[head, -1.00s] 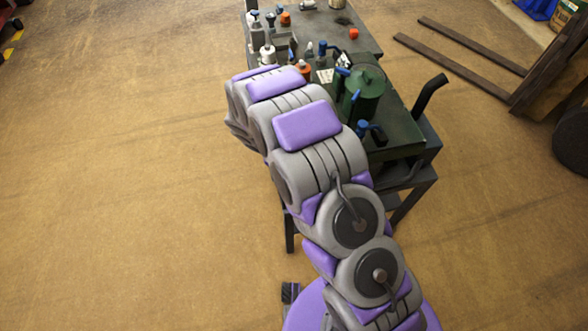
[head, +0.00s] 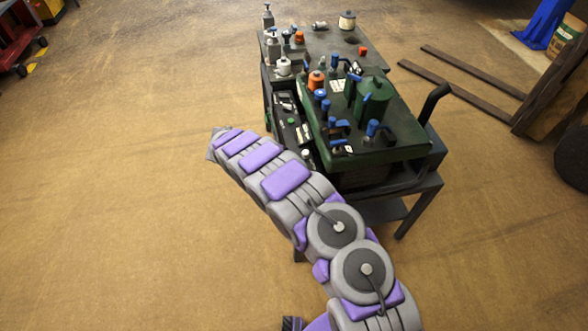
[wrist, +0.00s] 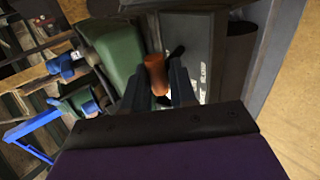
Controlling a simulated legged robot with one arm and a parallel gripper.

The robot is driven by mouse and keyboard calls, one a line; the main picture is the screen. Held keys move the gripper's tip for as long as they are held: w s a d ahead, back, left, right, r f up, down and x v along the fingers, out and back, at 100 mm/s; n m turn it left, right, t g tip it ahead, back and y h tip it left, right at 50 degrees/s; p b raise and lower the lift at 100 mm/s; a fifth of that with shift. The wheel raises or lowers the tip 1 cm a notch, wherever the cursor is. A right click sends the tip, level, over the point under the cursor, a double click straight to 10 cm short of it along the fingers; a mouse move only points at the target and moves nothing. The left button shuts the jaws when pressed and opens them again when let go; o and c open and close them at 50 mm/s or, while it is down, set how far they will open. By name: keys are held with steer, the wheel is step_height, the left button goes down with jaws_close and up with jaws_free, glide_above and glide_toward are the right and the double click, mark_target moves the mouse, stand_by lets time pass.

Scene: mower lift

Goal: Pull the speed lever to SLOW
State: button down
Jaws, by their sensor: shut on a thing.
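In the wrist view, an orange-brown handle (wrist: 156,73), which looks like the grip of the speed lever, stands between my two dark fingers. My gripper (wrist: 158,85) is shut on it. The lever's lower part is hidden by the fingers. A dark control panel (head: 290,122) with a green button shows on the machine's left side.
Blue-handled valves (head: 374,128) and an orange knob (head: 317,80) stick up from the machine. Bottles (head: 268,17) and a white jar (head: 347,20) stand on the cart's far end. A black upright handle (head: 434,100) is at right. The floor left of the cart is clear.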

steer(key=shift+d+f+h+b, duration=0.1)
steer(key=shift+f+h+b, duration=0.05)
steer(key=shift+h+b, duration=0.2)
stand_by(0.4)
steer(key=c, duration=1.2)
jaws_free()
steer(key=shift+f, duration=0.15)
steer(key=shift+o, duration=0.2)
